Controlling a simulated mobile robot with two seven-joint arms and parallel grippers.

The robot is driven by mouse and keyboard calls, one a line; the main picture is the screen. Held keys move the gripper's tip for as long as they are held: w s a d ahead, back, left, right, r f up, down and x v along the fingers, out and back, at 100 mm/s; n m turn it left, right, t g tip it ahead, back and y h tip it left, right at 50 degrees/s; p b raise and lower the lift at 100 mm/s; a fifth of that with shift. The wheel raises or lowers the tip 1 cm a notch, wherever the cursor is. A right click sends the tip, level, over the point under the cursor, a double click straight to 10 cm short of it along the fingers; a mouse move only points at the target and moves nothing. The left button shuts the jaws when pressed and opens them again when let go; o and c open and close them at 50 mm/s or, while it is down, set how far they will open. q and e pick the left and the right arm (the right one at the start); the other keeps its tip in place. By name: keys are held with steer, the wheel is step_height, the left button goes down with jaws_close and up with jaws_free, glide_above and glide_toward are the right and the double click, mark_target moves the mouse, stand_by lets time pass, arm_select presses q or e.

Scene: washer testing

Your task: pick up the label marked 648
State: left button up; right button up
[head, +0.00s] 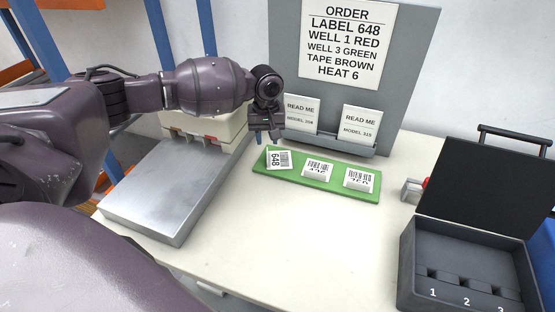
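The label marked 648 (279,159) stands at the left end of a green strip (340,187) on the white table. It is white with a barcode, and its number reads sideways. My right gripper is not in view.
A grey board with an order sheet (346,40) and two READ ME cards (301,112) (360,125) stands behind the strip. A metal plate (175,190) lies left. An open black case (465,255) with numbered wells stands right. The front middle table is clear.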

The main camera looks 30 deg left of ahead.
mark_target(279, 157)
arm_select(q)
steer(key=shift+f+b, duration=0.7)
steer(key=shift+f, duration=2.4)
steer(key=shift+r, duration=0.1)
jaws_close()
